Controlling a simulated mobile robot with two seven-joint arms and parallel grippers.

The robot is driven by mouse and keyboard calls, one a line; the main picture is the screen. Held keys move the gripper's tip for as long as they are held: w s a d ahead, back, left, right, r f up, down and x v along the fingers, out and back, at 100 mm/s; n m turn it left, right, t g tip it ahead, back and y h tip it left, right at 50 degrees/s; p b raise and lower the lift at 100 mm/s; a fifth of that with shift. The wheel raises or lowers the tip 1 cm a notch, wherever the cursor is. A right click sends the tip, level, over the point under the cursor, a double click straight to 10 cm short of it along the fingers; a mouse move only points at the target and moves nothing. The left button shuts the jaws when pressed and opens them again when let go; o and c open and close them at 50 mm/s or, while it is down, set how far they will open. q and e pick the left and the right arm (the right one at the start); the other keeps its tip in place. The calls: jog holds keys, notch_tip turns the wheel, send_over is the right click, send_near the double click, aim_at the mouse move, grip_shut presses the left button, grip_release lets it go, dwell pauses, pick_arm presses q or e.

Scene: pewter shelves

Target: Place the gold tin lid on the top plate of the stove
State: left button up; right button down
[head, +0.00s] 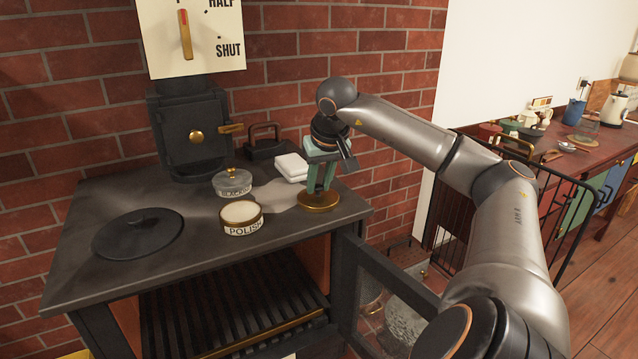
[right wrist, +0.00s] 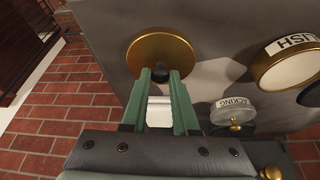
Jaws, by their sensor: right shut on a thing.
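The gold tin lid (head: 319,202) is a round, flat disc at the right end of the stove's dark top plate (head: 285,232). My right gripper (head: 321,188) points down and is shut on the lid's small dark knob. In the right wrist view the gold lid (right wrist: 163,53) lies flat in front of the green fingertips (right wrist: 160,76), with the knob between them. I cannot tell whether the lid touches the plate or hangs just above it. My left gripper is not in view.
A black round cover (head: 137,233) lies farther left. The stove door (head: 385,290) hangs open below.

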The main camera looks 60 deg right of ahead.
jog(key=shift+f, duration=0.1)
jog(key=c, duration=0.7)
grip_release()
jog(key=shift+r, duration=0.45)
jog(key=p+v, duration=0.4)
jog(key=v, duration=0.7)
jog(key=shift+s+a+r, duration=0.2)
